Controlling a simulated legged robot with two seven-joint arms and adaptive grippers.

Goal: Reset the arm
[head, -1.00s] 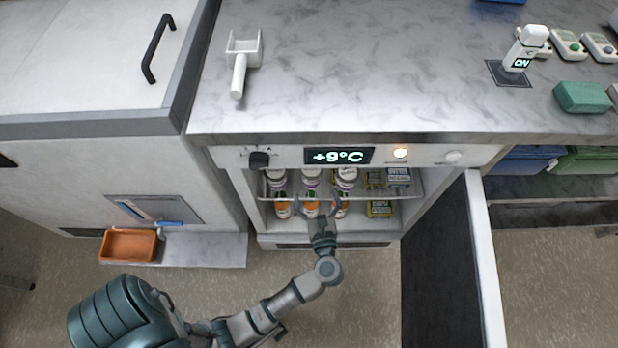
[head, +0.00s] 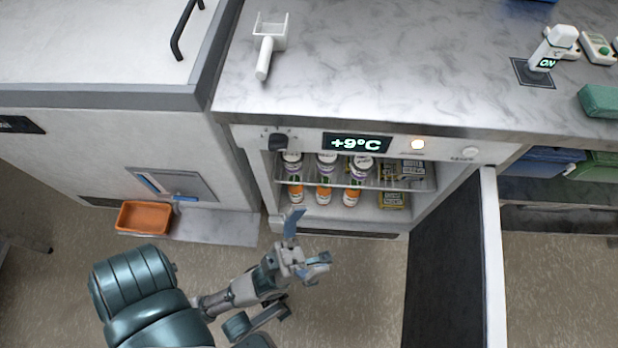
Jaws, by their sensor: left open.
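My left gripper (head: 306,238) is open and empty, out in front of the open fridge and above the floor. Its arm comes in from the lower left. The fridge (head: 355,217) under the counter holds white-capped jars (head: 326,163) on its upper shelf and orange bottles (head: 323,192) below them. Yellow boxes (head: 391,199) stand to the right of the bottles. My right gripper is not in view.
The fridge door (head: 490,255) stands wide open on the right. An orange tray (head: 144,217) sits low on the left. A white scoop (head: 268,45) lies on the counter (head: 400,60). The display (head: 357,143) reads +9°C. Floor between arm and door is free.

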